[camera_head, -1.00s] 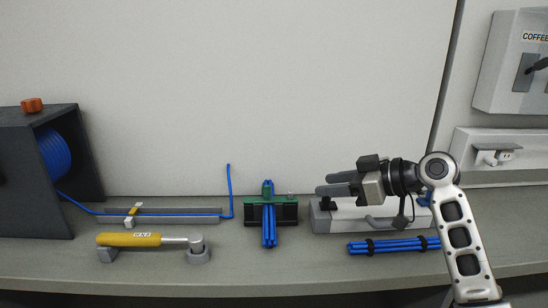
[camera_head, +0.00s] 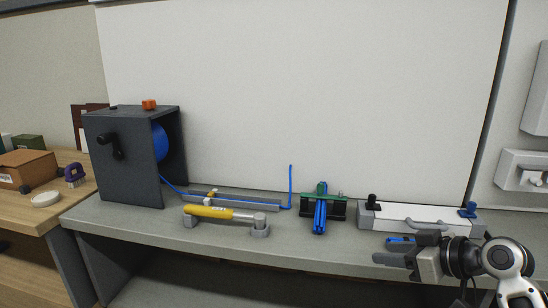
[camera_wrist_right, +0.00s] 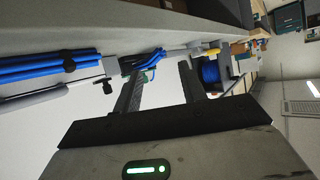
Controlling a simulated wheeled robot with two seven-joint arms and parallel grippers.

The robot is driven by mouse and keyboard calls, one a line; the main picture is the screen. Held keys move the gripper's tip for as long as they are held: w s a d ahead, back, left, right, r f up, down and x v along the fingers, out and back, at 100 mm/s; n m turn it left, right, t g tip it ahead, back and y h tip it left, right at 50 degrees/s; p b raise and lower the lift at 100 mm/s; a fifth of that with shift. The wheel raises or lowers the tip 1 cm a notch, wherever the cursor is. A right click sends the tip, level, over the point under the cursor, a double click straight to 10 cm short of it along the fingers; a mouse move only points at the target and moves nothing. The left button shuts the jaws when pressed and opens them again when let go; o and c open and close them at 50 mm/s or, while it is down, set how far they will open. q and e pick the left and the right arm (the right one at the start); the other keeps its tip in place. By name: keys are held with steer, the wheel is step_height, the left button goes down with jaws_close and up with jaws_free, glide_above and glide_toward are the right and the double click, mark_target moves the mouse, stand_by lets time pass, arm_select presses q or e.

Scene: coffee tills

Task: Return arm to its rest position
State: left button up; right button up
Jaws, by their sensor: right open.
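My right gripper (camera_head: 386,251) is open and empty at the lower right of the head view. Its fingers point left, in front of the bench (camera_head: 150,228) near its front edge. In the right wrist view the two fingers (camera_wrist_right: 160,82) stand apart with nothing held between them. A bundle of blue rods (camera_wrist_right: 45,63) shows at the upper left there. In the head view only a blue end (camera_head: 399,240) shows behind the gripper, which hides the rest. My left gripper is not in view.
A white device (camera_head: 415,215) stands behind the right gripper. Left of it are a green holder (camera_head: 337,195) with blue rods, a yellow-handled tool (camera_head: 208,211) and a dark reel box (camera_head: 118,160). A wooden table (camera_head: 70,202) stands at the far left.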

steer(key=s+a+f+m+h, duration=0.2)
steer(key=s+f, duration=0.3)
steer(key=f, duration=0.3)
steer(key=s+a+f+m+h, duration=0.1)
steer(key=s+a+f, duration=0.1)
steer(key=s+f, duration=0.45)
steer(key=s+a+f+m, duration=0.1)
steer(key=s+a+f, duration=0.1)
steer(key=s, duration=0.4)
steer(key=s+a+f+m+t+h, duration=0.1)
steer(key=s+a+f, duration=0.2)
steer(key=s, duration=0.4)
steer(key=shift+a+f, duration=0.35)
steer(key=shift+f, duration=0.1)
steer(key=shift+h, duration=0.3)
steer(key=shift+c, duration=0.5)
steer(key=shift+a, duration=0.1)
